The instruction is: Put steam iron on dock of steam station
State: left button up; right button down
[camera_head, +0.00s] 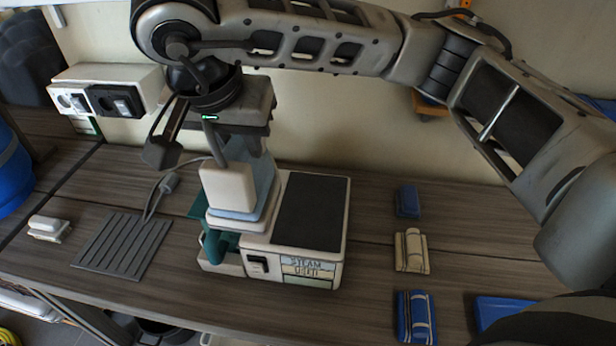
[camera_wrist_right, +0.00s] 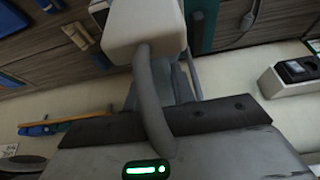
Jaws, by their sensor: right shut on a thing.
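The steam station (camera_head: 310,215) is a white box with a dark top panel, a switch and a "STEAM" label on its front. It stands on the bench near the middle of the head view. The steam iron (camera_head: 228,187), white and pale blue, is over the teal left side of the station. My right gripper (camera_head: 250,146) points down from above and is shut on the iron. The iron's white body (camera_wrist_right: 146,27) also shows in the right wrist view, with a grey cord. Whether the iron touches the dock is hidden. My left gripper is not in view.
A grey ribbed mat (camera_head: 122,246) and a small white block (camera_head: 49,228) lie to the left. Blue and cream blocks (camera_head: 411,251) stand to the right. Wall sockets (camera_head: 105,91) and a plugged cord are at the back left. My right arm spans the top.

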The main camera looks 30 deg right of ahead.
jog(key=w+d+f, duration=0.2)
jog(key=d+f, duration=1)
dwell(0.3)
jog(key=shift+f, duration=0.2)
jog(key=c, duration=1.2)
grip_release()
jog(key=shift+o, duration=0.2)
